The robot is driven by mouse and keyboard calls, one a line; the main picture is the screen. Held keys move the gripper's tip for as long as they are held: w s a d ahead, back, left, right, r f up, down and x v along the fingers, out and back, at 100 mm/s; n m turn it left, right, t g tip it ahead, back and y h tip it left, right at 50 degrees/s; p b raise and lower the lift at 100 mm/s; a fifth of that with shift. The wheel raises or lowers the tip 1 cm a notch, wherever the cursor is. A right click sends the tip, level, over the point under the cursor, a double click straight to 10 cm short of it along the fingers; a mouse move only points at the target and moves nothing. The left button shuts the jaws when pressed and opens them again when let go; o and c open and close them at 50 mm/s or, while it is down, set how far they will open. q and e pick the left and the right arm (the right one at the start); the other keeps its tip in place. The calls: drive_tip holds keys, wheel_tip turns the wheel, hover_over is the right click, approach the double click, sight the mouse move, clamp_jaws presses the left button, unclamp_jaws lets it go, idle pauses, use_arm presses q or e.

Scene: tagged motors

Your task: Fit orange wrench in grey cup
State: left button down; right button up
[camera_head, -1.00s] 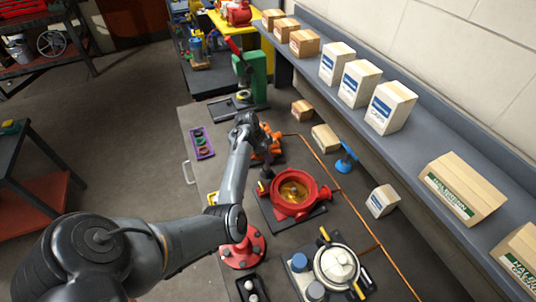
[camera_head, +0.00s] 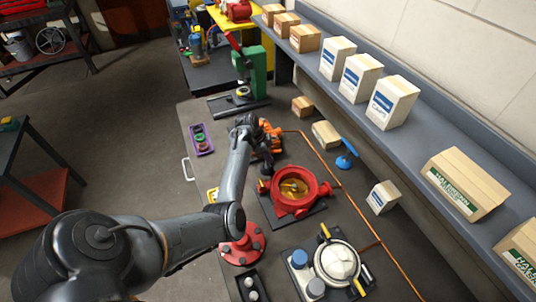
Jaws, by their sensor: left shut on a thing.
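My left arm comes in from the left, and its gripper (camera_head: 264,168) points down between an orange object and a red round housing. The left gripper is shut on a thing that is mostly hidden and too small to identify. The orange object (camera_head: 270,134) shows partly behind the wrist, and I cannot tell whether it includes the orange wrench. A small grey cup-like cylinder (camera_head: 316,288) stands near the front of the bench, beside a blue one (camera_head: 299,259). My right gripper is out of view.
The red housing (camera_head: 302,207) with a gold inside stands close to the gripper. A white-topped unit (camera_head: 337,262) is in front, a red flanged part (camera_head: 244,249) left of it. A purple tray (camera_head: 201,140), green press (camera_head: 256,78) and blue stand (camera_head: 346,160) are around. Boxes line the shelf.

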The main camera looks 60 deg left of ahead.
use_arm(q)
drive_tip(key=shift+f, duration=0.35)
drive_tip(key=c, duration=0.9)
unclamp_jaws()
drive_tip(key=shift+r, duration=0.15)
wheel_tip(320, 180, up, 2)
drive_tip(key=shift+r+p, duration=0.2)
drive_tip(key=shift+p, duration=1.05)
wheel_tip(320, 180, up, 3)
drive_tip(key=p, duration=0.3)
drive_tip(key=shift+r, duration=0.2)
